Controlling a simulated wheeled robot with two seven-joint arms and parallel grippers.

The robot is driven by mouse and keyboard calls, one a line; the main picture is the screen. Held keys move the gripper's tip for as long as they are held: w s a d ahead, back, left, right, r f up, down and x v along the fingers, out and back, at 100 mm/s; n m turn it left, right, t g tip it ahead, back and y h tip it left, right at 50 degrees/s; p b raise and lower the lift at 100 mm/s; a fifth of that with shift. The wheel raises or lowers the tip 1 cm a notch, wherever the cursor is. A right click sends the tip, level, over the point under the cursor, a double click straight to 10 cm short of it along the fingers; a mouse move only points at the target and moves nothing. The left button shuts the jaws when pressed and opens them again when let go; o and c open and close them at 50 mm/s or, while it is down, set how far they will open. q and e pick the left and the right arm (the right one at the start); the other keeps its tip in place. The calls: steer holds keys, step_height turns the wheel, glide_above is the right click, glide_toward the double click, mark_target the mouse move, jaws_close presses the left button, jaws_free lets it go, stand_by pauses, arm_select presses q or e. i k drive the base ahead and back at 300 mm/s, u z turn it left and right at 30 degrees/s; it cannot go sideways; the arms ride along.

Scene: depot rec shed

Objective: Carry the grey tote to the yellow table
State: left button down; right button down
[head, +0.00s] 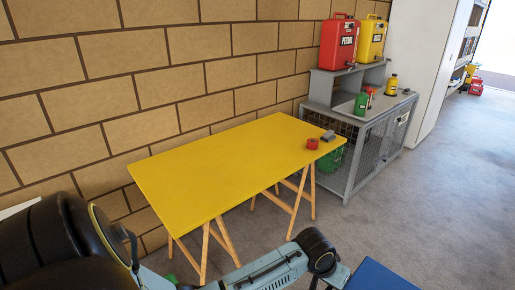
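The yellow table (225,160) stands against the brick wall in the middle of the head view, on wooden trestle legs. Most of its top is bare. A small red round item (312,143) and a small grey block (328,135) lie near its far right corner. I see no grey tote in this view. Parts of my arm cross the bottom left and bottom middle, in front of the table's near side. Neither gripper is in view, so whether they hold anything is hidden.
A grey mesh cage cabinet (374,142) stands just right of the table, bearing a red petrol can (338,45), a yellow can (371,42) and small bottles. A blue flat surface (380,276) shows at bottom right. Open concrete floor (445,190) lies to the right.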

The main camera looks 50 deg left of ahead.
mark_target(217, 178)
steer(key=i, duration=1.65)
steer(key=u, duration=2.9)
